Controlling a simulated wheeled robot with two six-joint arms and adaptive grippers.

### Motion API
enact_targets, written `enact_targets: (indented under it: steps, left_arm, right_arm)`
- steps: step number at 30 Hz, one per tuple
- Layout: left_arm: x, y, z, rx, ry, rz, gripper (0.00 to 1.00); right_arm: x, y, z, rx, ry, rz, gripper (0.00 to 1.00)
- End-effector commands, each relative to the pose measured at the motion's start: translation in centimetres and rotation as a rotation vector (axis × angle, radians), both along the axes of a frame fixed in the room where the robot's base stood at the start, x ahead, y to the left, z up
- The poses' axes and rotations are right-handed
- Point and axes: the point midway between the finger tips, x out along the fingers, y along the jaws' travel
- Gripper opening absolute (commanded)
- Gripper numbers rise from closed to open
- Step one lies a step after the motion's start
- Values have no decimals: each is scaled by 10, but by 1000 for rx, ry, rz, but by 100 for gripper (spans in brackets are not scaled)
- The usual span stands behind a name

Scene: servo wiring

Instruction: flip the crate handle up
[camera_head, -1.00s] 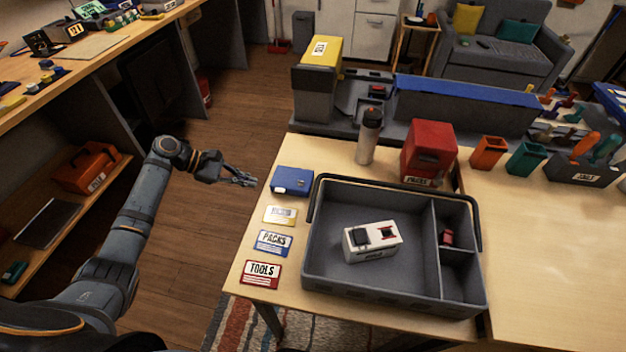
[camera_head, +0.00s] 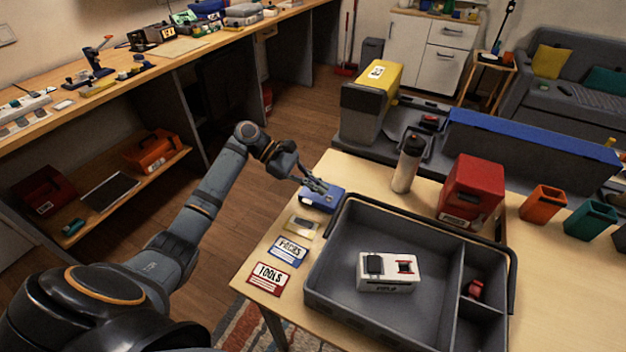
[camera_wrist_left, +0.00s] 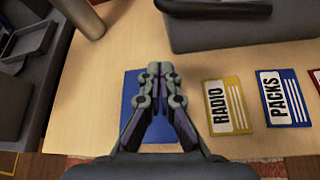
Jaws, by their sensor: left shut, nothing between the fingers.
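A grey crate (camera_head: 325,283) stands on the light wooden table, with one large bay and two small ones. Its dark handle (camera_head: 427,207) lies folded down along the far rim. A white device (camera_head: 388,272) sits in the large bay, and a small red part (camera_head: 474,289) lies in a right-hand bay. My left gripper (camera_head: 318,186) is shut and empty, above the blue box (camera_head: 328,203) beside the crate's far left corner. In the left wrist view, its closed fingertips (camera_wrist_left: 159,68) point toward the bare table, with the crate (camera_wrist_left: 225,33) ahead right. My right gripper is out of view.
RADIO, PACKS (camera_head: 288,251) and TOOLS (camera_head: 268,277) cards lie left of the crate. A bottle (camera_head: 407,165) and a red box (camera_head: 470,190) stand behind it. Orange (camera_head: 542,203) and green cups stand farther right. A long blue-topped box (camera_head: 530,140) lies beyond the table.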

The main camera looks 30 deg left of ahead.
Motion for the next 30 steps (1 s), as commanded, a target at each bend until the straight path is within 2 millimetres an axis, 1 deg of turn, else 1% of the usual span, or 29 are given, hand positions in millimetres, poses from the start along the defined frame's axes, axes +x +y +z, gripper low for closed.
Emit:
enact_targets:
  steps: [1, 3, 7, 8, 9, 10, 15, 19, 30]
  left_arm:
    - [1, -11, -5, -4, 1, -3, 0]
    - [2, -24, -13, -4, 1, -3, 0]
    - [5, -48, -26, -5, -1, -2, 0]
    - [6, -51, -25, -2, -2, -1, 0]
    - [4, -50, -14, 2, -4, -1, 0]
    - [3, -50, -9, 2, -5, -1, 0]
    - [-1, -54, 7, 2, -1, 1, 0]
    - [-2, -55, 11, 2, 0, 0, 0]
    - [-2, -55, 12, 1, -4, 0, 0]
  right_arm:
    - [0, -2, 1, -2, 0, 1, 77]
    - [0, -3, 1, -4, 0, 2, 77]
    - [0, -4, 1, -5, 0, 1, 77]
    - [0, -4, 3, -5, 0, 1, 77]
    - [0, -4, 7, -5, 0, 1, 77]
    - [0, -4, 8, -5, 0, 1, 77]
    - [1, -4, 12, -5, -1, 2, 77]
    - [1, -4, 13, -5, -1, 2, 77]
    - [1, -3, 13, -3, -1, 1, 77]
